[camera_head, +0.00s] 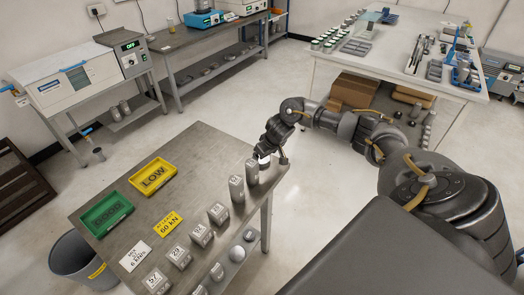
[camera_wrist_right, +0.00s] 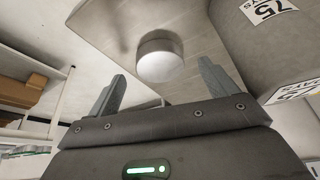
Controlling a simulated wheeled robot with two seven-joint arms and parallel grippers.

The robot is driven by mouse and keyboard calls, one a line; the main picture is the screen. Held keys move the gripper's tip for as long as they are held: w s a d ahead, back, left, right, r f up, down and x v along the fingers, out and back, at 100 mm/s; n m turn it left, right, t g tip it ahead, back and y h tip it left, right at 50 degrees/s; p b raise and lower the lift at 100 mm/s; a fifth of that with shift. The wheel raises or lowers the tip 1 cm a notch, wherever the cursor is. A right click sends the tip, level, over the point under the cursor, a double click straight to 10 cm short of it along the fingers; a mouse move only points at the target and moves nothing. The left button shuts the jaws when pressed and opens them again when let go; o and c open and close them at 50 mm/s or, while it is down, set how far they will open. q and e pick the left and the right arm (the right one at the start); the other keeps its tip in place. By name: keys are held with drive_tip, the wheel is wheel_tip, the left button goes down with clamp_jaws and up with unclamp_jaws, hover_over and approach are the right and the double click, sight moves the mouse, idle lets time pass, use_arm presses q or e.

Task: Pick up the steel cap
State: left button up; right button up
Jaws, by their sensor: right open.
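In the right wrist view a round, pale steel cap (camera_wrist_right: 160,58) stands on the grey metal table top (camera_wrist_right: 120,25). It lies beyond and between the two fingertips of my right gripper (camera_wrist_right: 161,80), which is open and empty. The fingers stand apart on either side of the cap, and no contact shows. In the head view my right gripper (camera_head: 268,155) is low over the far right corner of the near table (camera_head: 190,148). The gripper mostly hides the cap there. My left gripper is not in view.
Grey cylinders (camera_head: 237,189) stand close to the left of my right gripper. A yellow tray (camera_head: 152,176) and a green tray (camera_head: 107,213) sit at the left.

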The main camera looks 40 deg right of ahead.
drive_tip(key=x, duration=0.2)
drive_tip(key=shift+w+f, duration=0.15)
drive_tip(key=shift+f, duration=0.05)
drive_tip(key=shift+r, duration=0.1)
drive_tip(key=shift+c, duration=0.9)
drive_tip(key=c, duration=1.1)
